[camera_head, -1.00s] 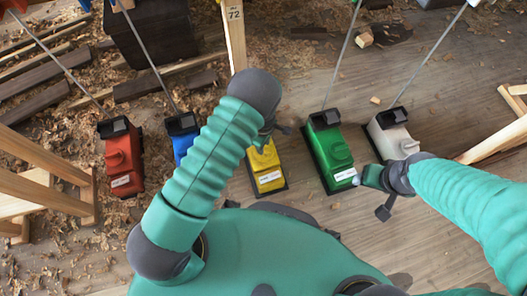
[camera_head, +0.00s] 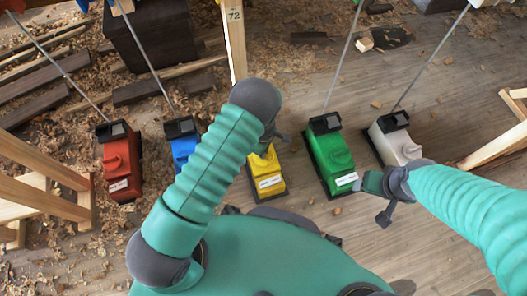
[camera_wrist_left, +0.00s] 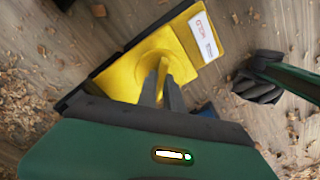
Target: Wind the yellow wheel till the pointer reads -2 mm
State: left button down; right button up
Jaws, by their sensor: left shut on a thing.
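The yellow box (camera_head: 268,183) with a white label stands in the middle of a row in the head view. Its yellow wheel (camera_wrist_left: 133,75) shows in the left wrist view as a round hub with a raised grip bar. My left gripper (camera_wrist_left: 161,82) is shut on that bar from above. In the head view the left arm hides the wheel and the far end of the box. The pointer and its scale cannot be seen. My right gripper (camera_head: 377,190) is beside the green box's near end, apart from the yellow box; its jaws are too unclear to read.
Red (camera_head: 121,165), blue (camera_head: 182,145), green (camera_head: 330,160) and white (camera_head: 396,143) boxes stand in the same row, most with rods rising behind. Wooden trestles flank the row at left and right. Shavings and offcuts litter the floor.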

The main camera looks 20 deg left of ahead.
pick_arm(q)
jog(key=m+p, duration=0.3)
jog(key=shift+r+m, duration=0.3)
jog(key=shift+r, duration=0.05)
jog(key=shift+f+m+p, duration=0.2)
jog(key=shift+m+p, duration=0.15)
jog(key=shift+m, duration=0.15)
jog(key=shift+f, duration=0.1)
jog(key=c, duration=1.5)
grip_release()
jog(key=shift+r+p, duration=4.25)
jog(key=shift+r, duration=4.1)
